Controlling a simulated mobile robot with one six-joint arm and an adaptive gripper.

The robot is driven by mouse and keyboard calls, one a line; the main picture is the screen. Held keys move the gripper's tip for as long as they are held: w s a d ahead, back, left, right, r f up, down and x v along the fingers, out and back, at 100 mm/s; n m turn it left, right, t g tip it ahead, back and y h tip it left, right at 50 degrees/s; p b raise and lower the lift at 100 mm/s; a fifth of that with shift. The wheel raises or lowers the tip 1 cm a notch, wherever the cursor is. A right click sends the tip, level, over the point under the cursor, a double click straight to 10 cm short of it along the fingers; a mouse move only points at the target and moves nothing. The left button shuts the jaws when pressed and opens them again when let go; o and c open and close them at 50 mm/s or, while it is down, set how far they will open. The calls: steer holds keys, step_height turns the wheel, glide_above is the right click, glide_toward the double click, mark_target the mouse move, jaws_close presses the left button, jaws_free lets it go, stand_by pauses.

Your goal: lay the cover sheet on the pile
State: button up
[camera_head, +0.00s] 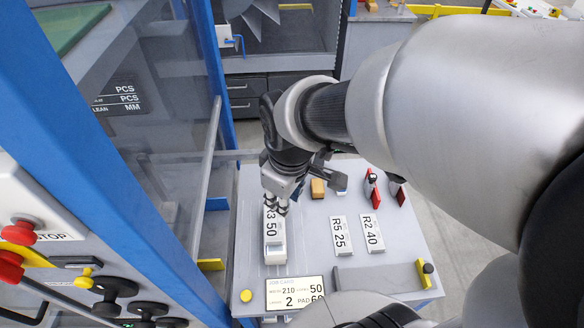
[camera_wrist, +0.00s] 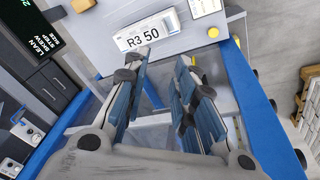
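My gripper (camera_head: 277,203) points down over the far end of a long white piece marked R3 50 (camera_head: 274,240) on the grey table (camera_head: 310,235). In the wrist view my gripper (camera_wrist: 165,65) has its two fingers apart, with no object visible between them. The R3 50 label (camera_wrist: 144,34) shows just beyond the fingertips there. I cannot tell whether the fingers touch it. I cannot make out a cover sheet or a pile in either view.
Plates R5 25 (camera_head: 341,236) and R2 40 (camera_head: 371,233) lie to the right. A job card (camera_head: 295,292) and yellow button (camera_head: 246,296) are in front. A tan block (camera_head: 318,188) and red-and-black tools (camera_head: 373,190) stand behind. A blue-framed machine (camera_head: 110,170) bounds the left.

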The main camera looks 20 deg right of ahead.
steer(key=s+d+r+m+t, duration=0.1)
steer(key=s+r+m+t, duration=0.1)
steer(key=s+r+m, duration=0.5)
steer(key=s, duration=0.3)
steer(key=shift+s+r, duration=0.4)
steer(key=shift+f+b, duration=0.35)
